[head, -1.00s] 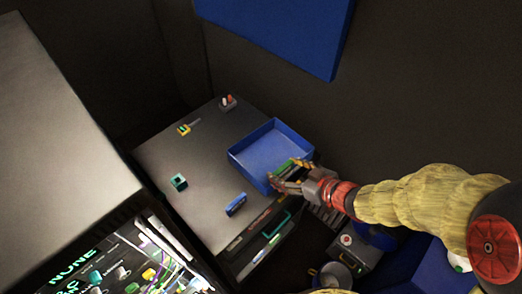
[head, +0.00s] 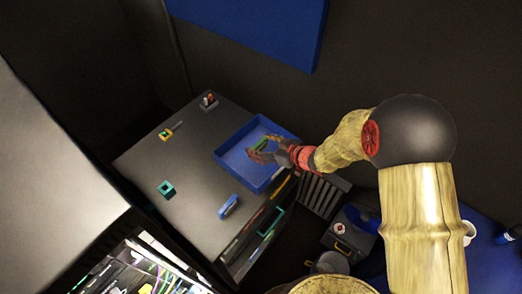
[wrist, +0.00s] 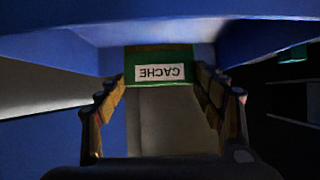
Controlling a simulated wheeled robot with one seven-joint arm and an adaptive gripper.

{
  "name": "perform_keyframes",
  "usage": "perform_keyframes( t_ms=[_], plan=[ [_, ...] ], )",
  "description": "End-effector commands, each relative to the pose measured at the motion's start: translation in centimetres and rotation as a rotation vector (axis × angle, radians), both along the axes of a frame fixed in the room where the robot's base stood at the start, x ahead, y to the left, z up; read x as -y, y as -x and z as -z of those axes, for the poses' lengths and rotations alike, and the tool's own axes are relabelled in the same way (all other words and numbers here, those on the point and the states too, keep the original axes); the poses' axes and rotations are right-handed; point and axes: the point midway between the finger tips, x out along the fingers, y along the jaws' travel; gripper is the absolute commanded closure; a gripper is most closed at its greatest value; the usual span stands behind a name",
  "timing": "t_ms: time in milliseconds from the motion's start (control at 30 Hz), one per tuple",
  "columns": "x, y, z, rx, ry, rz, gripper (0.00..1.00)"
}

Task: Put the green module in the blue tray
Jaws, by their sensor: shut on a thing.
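The green module (head: 262,143) is held in my gripper (head: 259,152) over the inside of the blue tray (head: 237,164). In the wrist view the green module (wrist: 160,66) shows a white label reading "CACHE", upside down, and sits between the two fingertips of my gripper (wrist: 160,88). My gripper is shut on it. The blue tray (wrist: 60,45) fills much of the wrist view around the module. I cannot tell whether the module touches the tray floor.
A blue block (head: 229,206), a teal block (head: 167,188), a yellow-green piece (head: 166,134) and a small grey piece (head: 208,101) stand on the dark table (head: 185,160). The tray's raised walls surround my gripper. A grey box (head: 351,233) is below at right.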

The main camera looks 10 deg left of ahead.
Motion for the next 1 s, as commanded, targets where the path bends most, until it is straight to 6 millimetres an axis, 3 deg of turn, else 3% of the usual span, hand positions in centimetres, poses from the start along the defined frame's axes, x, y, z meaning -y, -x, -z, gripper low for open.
perform_keyframes(
  t_ms=[233,433,833,867,1000],
  plan=[
    [-0.3,-1.0,1.3,0.000,0.000,0.000,0.58],
    [-0.3,-1.0,3.9,-0.001,0.000,0.000,0.58],
    [-0.3,-1.0,4.6,0.001,0.000,0.000,0.58],
    [-0.3,-1.0,4.5,0.001,0.000,0.000,0.31],
    [-0.3,-1.0,4.5,0.001,0.000,0.000,0.23]
  ],
)
